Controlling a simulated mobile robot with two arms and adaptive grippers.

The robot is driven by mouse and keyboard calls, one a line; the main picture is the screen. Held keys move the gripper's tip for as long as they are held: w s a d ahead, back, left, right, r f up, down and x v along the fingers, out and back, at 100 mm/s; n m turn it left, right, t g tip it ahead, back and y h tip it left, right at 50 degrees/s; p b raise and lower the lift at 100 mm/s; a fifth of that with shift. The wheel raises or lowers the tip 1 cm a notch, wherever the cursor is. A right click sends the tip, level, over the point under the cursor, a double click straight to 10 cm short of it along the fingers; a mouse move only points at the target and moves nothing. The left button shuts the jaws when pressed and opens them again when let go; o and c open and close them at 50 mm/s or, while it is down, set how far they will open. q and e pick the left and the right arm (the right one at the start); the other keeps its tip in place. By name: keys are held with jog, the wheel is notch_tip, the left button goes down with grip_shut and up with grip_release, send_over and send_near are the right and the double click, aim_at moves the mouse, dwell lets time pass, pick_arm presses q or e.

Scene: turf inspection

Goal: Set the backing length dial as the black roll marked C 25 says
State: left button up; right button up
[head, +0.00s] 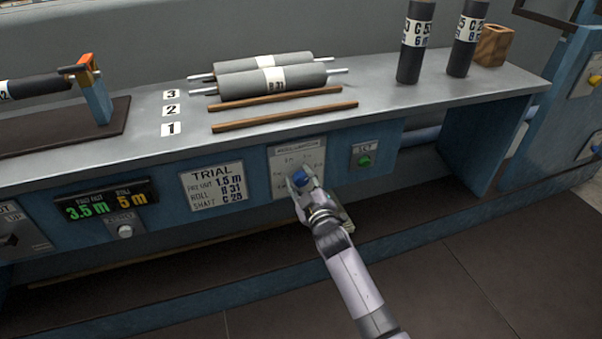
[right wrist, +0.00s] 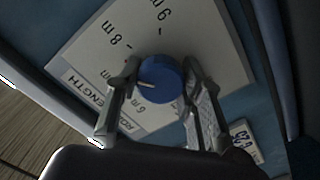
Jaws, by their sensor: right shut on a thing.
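The blue dial knob (head: 299,179) sits on a white scale plate (head: 284,158) on the bench front. My right gripper (head: 302,186) is shut on the knob; in the right wrist view its fingers stand either side of the knob (right wrist: 161,79). The knob's white pointer points left, toward the left finger, which partly covers the scale there. Marks 8 m and 9 m are readable; a 6 m mark shows partly. An upright black roll (head: 467,38) at the back right has a label reading about "25 C 2" with an 8 below. My left gripper is out of view.
Another upright black roll (head: 415,42) seems marked C 53, 6 m. A TRIAL card (head: 213,187) lists pay out 1.5 m, roll B 31, shaft C 25. A display (head: 106,202) reads 3.5 m and 5 m. A green button (head: 364,160) is right of the dial. Grey rolls (head: 265,77) lie on the bench.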

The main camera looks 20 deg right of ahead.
jog(key=shift+r+m, duration=0.4)
jog(key=shift+m, duration=0.1)
jog(key=shift+a+m+p, duration=0.1)
jog(key=shift+m+p, duration=0.2)
jog(key=shift+p, duration=0.15)
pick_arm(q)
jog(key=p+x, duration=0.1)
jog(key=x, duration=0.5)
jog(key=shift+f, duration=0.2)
pick_arm(e)
jog(key=shift+w+m, duration=0.1)
jog(key=shift+m, duration=1.4)
jog(key=o, duration=1.2)
jog(key=shift+f, duration=0.2)
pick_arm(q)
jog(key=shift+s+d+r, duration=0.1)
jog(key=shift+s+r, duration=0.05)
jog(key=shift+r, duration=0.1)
